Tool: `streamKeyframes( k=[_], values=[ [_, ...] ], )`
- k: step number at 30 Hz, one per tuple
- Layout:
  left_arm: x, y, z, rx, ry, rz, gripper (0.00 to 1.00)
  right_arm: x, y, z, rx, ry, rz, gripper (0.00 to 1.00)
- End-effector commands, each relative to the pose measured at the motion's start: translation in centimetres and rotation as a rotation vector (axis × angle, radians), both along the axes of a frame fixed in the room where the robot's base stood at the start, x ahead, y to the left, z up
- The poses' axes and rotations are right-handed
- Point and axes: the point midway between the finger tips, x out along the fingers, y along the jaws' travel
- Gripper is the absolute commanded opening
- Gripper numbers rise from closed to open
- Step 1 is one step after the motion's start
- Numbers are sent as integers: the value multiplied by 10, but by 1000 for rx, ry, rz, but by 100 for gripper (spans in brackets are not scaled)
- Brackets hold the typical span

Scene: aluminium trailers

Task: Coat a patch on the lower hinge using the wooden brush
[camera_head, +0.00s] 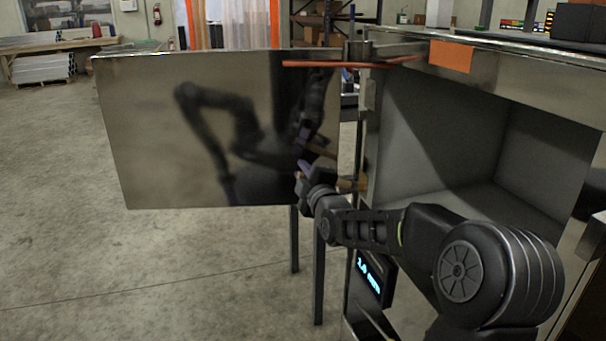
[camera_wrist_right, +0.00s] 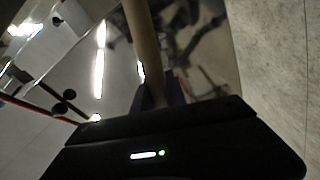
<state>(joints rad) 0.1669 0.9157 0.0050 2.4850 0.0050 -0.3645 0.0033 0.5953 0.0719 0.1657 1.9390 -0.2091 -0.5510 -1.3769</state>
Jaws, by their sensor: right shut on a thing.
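My right gripper (camera_head: 306,172) is in front of the open metal door, near its lower right part. In the right wrist view the fingers (camera_wrist_right: 163,92) are shut on a wooden brush handle (camera_wrist_right: 144,45), which runs away from the palm. In the head view a tan piece of the brush (camera_head: 346,184) shows to the right of the gripper, close to the hinge side of the door. The bristles cannot be made out. The lower hinge is not clearly visible; my arm and the brush cover that area. My left gripper is not in view.
The shiny door (camera_head: 200,130) stands open to the left and mirrors my arms. The cabinet interior (camera_head: 460,140) is open and looks empty. A lit display (camera_head: 369,275) sits below.

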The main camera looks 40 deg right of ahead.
Motion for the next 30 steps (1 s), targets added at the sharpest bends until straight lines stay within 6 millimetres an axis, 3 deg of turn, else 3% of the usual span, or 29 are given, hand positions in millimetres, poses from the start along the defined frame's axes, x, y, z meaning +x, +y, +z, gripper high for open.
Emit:
streamKeyframes(
  k=[5, 18, 30],
  values=[
    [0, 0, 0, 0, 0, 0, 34, 3, -1, 0, 0, -1, 1, 0],
    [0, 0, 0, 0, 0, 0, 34, 36, -14, 0, -1, -1, 0, 0],
    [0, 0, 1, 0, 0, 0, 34, 37, -15, 2, -1, -1, -2, 0]
  ],
)
